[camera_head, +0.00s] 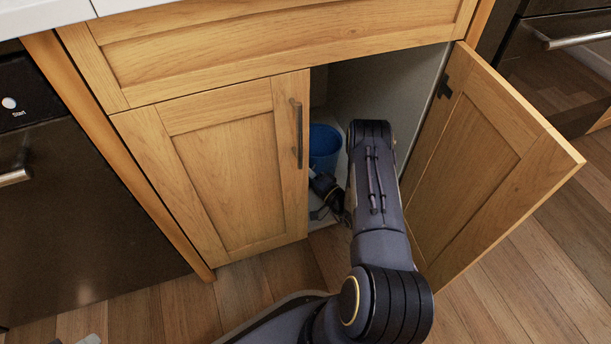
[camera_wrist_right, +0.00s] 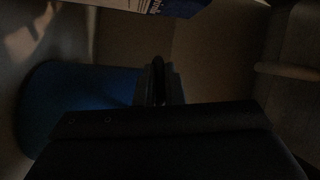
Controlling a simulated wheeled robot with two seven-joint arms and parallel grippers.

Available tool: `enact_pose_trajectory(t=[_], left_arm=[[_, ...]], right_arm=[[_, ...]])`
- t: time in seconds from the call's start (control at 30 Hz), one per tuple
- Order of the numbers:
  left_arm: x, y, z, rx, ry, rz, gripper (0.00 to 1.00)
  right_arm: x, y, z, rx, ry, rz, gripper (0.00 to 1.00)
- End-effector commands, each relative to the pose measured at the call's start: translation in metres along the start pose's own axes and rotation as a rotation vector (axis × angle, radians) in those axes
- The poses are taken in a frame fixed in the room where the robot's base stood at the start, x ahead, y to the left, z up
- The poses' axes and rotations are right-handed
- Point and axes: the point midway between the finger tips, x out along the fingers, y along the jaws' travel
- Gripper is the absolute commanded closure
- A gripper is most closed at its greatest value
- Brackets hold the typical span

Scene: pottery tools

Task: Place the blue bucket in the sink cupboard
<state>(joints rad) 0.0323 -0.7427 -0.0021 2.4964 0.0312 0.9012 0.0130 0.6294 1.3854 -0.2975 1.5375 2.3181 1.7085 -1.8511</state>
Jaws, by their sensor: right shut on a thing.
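The blue bucket (camera_head: 324,143) is inside the open right side of the sink cupboard (camera_head: 392,85), on or just above its floor; I cannot tell which. My right arm reaches in through the opening. The exact contact is too dark to see.
The right cupboard door (camera_head: 480,150) stands wide open beside my arm. The left door (camera_head: 225,165) is shut. A dark dishwasher (camera_head: 80,210) stands at the left. A box with blue and white print (camera_wrist_right: 165,6) shows at the top of the wrist view.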

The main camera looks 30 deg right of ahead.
Motion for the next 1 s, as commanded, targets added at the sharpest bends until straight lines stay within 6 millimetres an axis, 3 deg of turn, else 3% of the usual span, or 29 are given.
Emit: enact_pose_trajectory(t=[0.03,0.3,0.33,0.5,0.83,1.0], left_arm=[[0.007,-0.003,0.004,0.000,0.000,0.000,0.76],[0.005,-0.002,0.003,0.000,0.000,0.000,0.76],[0.005,-0.002,0.003,0.000,0.000,0.000,0.76],[0.005,-0.002,0.003,0.000,0.000,0.000,0.76],[0.003,-0.002,0.002,0.000,0.000,0.000,0.76],[-0.006,0.003,-0.003,0.000,0.000,0.000,0.76]], right_arm=[[-0.001,0.009,0.003,-0.002,-0.002,-0.004,1.00],[-0.001,0.008,0.002,-0.002,-0.001,-0.003,1.00],[-0.001,0.009,0.003,0.000,-0.001,-0.001,0.90],[-0.001,0.009,0.003,-0.001,-0.001,-0.002,0.69],[-0.005,0.008,0.002,-0.001,0.000,0.000,0.69],[-0.029,0.006,0.001,0.001,0.003,0.003,0.69]])
